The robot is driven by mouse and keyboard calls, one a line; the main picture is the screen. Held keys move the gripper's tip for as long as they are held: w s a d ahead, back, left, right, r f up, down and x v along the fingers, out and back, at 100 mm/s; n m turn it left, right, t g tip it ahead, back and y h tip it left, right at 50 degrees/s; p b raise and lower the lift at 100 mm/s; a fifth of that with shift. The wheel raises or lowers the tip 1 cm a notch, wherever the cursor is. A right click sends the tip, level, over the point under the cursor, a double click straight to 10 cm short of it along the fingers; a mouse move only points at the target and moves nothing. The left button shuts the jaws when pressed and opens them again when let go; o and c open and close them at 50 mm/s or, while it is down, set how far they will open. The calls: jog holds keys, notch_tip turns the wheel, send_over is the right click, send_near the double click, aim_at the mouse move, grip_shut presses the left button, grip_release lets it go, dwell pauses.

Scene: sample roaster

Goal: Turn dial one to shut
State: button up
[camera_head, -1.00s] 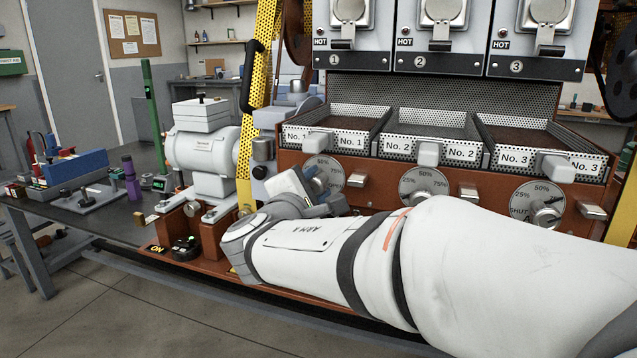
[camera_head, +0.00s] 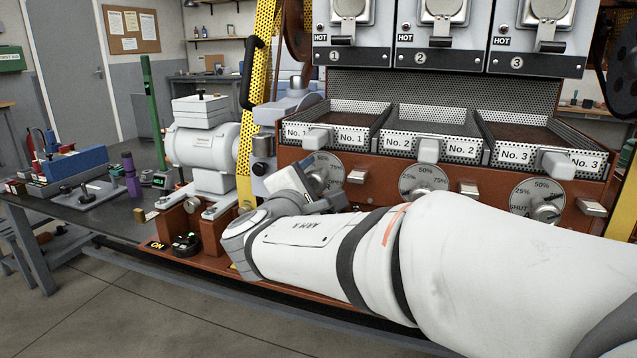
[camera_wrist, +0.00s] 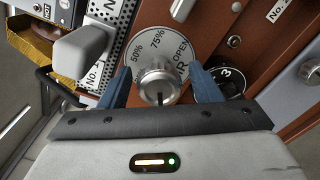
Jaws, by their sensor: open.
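Dial one (camera_head: 325,165) is a round grey plate with percent marks below the No. 1 tray, partly hidden by my arm in the head view. In the wrist view its face (camera_wrist: 152,42) shows 50%, 75% and OPEN, tilted in the picture. Its silver knob (camera_wrist: 158,80) stands between the two blue fingers of my gripper (camera_wrist: 161,78). The gripper is open, with a finger on either side of the knob. I cannot tell whether either finger touches it. In the head view the fingers are mostly hidden behind the wrist.
Dial two (camera_head: 424,184) and dial three (camera_head: 536,200) sit to the right, dial two partly behind my arm. A grey tray handle (camera_wrist: 82,47) is close to the left finger in the wrist view. A black round part (camera_wrist: 228,82) lies beside the right finger.

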jog(key=shift+s, duration=0.1)
jog(key=p+v, duration=0.1)
jog(key=v, duration=0.6)
jog(key=shift+s, duration=0.3)
jog(key=shift+a, duration=0.1)
